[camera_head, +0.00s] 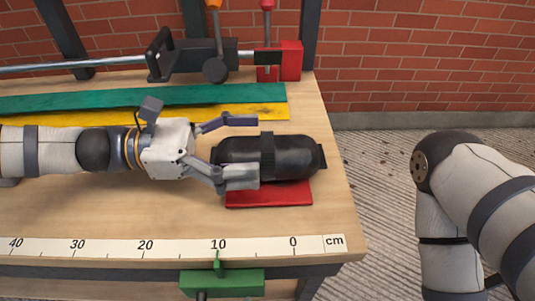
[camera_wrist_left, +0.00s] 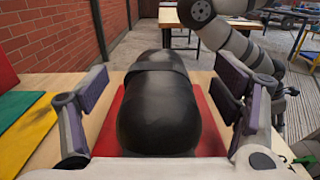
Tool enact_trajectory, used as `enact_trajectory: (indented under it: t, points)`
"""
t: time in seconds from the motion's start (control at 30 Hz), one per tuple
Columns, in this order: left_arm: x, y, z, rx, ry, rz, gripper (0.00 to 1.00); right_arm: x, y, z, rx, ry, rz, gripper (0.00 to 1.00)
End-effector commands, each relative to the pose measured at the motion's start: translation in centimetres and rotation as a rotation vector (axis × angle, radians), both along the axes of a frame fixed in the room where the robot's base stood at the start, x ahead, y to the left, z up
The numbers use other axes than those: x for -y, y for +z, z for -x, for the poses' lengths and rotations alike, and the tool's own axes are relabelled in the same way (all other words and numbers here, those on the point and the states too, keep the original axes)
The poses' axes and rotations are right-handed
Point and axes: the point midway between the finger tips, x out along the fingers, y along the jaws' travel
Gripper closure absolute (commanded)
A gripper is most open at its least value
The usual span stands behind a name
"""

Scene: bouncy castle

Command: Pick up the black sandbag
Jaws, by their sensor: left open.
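The black sandbag (camera_head: 290,155) is a dark rounded bag with a strap around its middle. It lies lengthwise on a red mat (camera_head: 270,197) near the right end of the wooden workbench. My left gripper (camera_head: 243,149) is open at the bag's left end, with one finger on the far side and one on the near side. In the left wrist view the sandbag (camera_wrist_left: 158,110) lies between the two open fingers (camera_wrist_left: 158,105), with a visible gap on each side. Part of the near side of the bag is hidden by a finger. My right gripper is out of view.
A green strip (camera_head: 150,98) and a yellow strip (camera_head: 170,113) lie behind my left arm. A long bar clamp (camera_head: 190,60) lies along the bench's back. A ruler (camera_head: 170,246) runs along the front edge, above a green clamp (camera_head: 222,281). Floor is right of the bench.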

Motion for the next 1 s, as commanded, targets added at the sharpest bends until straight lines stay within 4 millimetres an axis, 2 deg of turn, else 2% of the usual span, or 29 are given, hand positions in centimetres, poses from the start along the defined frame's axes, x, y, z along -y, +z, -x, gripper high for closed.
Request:
enact_trajectory:
  t: [0.1,0.27,0.37,0.6,0.63,0.87,1.0]
  points:
    - [0.9,-0.3,0.0,-0.005,0.001,-0.001,0.18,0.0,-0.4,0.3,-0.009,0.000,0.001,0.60]
    - [0.9,-0.2,0.0,-0.003,0.001,-0.001,0.18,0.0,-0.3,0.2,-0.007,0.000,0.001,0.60]
    - [0.9,-0.2,0.0,-0.003,0.001,-0.001,0.36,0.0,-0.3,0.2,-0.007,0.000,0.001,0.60]
    - [0.9,-0.2,0.0,-0.003,0.001,-0.001,0.91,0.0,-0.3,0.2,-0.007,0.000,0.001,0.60]
    - [0.9,-0.2,0.0,-0.003,0.001,-0.001,0.96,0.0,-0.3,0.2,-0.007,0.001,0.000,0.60]
    - [0.9,0.1,0.0,-0.001,-0.001,0.003,0.97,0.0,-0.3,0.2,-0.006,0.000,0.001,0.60]
    - [0.9,0.9,0.0,0.002,-0.001,0.003,0.97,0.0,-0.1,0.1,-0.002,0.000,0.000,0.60]
